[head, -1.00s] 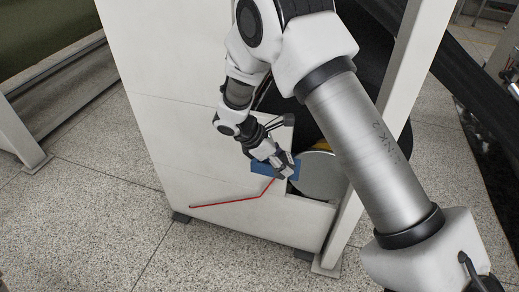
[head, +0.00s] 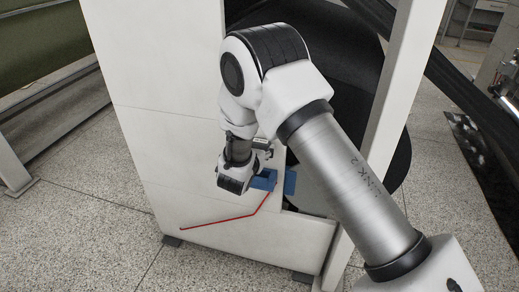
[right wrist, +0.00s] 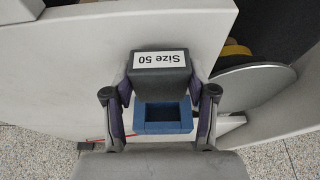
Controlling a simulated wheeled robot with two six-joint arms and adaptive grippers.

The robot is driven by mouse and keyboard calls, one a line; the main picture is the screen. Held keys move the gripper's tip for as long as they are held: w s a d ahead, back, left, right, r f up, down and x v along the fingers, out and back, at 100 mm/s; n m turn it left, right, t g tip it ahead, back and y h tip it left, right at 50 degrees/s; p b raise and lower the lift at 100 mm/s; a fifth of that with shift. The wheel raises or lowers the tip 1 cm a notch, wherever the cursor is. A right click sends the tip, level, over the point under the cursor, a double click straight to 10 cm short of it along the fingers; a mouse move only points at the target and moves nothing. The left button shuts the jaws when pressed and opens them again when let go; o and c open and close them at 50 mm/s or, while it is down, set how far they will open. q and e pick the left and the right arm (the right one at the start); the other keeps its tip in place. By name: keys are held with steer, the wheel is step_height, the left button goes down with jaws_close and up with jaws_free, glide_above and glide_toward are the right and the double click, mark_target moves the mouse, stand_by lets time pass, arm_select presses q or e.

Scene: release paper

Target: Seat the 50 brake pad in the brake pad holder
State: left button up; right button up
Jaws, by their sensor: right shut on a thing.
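The dark grey brake pad, labelled "Size 50" (right wrist: 160,74), shows in the right wrist view with its label upside down. My right gripper (right wrist: 160,92) is shut on it, one purple-padded finger at each side. The blue brake pad holder (right wrist: 162,127) shows just below the pad in that view, with its square opening visible and empty. I cannot tell whether pad and holder touch. In the head view the blue holder (head: 290,182) is partly covered by my right wrist, and the pad is hidden. My left gripper is not in view.
The white machine panel (head: 160,140) stands around the holder. A thin red bar (head: 225,221) runs along its lower part. A grey disc (right wrist: 256,86) sits right of the holder. A white post (head: 385,130) rises at the right. Open floor (head: 70,225) lies to the left.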

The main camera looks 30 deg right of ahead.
steer(key=shift+f+b, duration=2.55)
steer(key=shift+f, duration=0.35)
steer(key=shift+b, duration=0.5)
steer(key=shift+f+b, duration=1.6)
steer(key=shift+f, duration=0.2)
steer(key=o, duration=1.5)
steer(key=shift+s+a, duration=0.1)
steer(key=v, duration=0.7)
steer(key=shift+s+a, duration=0.1)
steer(key=shift+a, duration=0.05)
